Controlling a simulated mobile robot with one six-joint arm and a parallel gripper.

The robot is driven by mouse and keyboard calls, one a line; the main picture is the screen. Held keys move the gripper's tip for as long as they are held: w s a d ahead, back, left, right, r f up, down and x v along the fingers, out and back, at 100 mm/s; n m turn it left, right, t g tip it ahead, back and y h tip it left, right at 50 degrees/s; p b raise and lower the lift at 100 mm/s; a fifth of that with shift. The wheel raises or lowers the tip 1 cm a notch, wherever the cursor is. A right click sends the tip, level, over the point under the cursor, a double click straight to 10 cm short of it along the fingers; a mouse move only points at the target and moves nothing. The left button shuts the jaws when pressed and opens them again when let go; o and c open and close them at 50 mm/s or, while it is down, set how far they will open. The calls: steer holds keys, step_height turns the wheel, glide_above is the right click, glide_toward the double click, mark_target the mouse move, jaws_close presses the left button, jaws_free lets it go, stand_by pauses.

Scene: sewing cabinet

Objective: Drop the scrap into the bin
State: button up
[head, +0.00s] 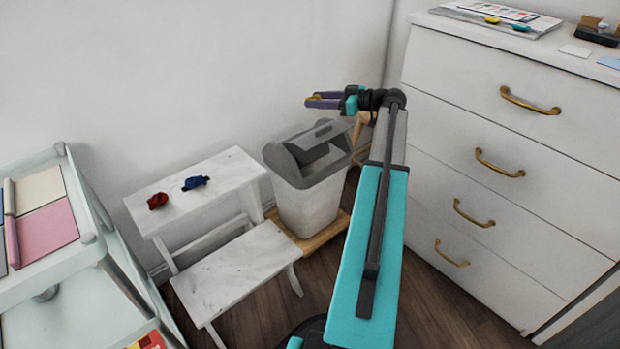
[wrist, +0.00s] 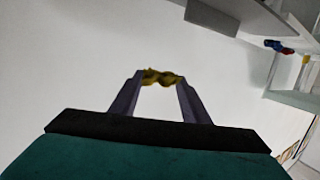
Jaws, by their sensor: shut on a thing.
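My gripper (head: 309,101) is shut on a small yellow scrap. The scrap (wrist: 161,77) looks crumpled and sits between the two fingertips in the wrist view. In the head view the scrap (head: 315,98) shows only as a bit of yellow at the fingers. The bin (head: 308,204) is pale with a grey lid that has a dark opening in its top. In the head view my gripper appears above the bin's far side, near the wall; I cannot tell the exact height. The bin stands upright on a wooden base.
A white step stool (head: 238,270) left of the bin holds a red scrap (head: 157,201) and a blue scrap (head: 195,183). A white drawer cabinet (head: 500,150) stands at right, with small items on top. A pale cart (head: 60,285) is at left. The wall is close behind the bin.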

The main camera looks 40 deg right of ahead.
steer(key=shift+f, duration=0.1)
steer(key=shift+f+b, duration=0.7)
steer(key=shift+f, duration=2.25)
steer(key=o, duration=1.1)
steer(key=p+v, duration=0.3)
steer(key=v, duration=1)
steer(key=shift+s+d+r+p, duration=0.15)
steer(key=shift+s+p, duration=0.2)
steer(key=shift+s, duration=0.15)
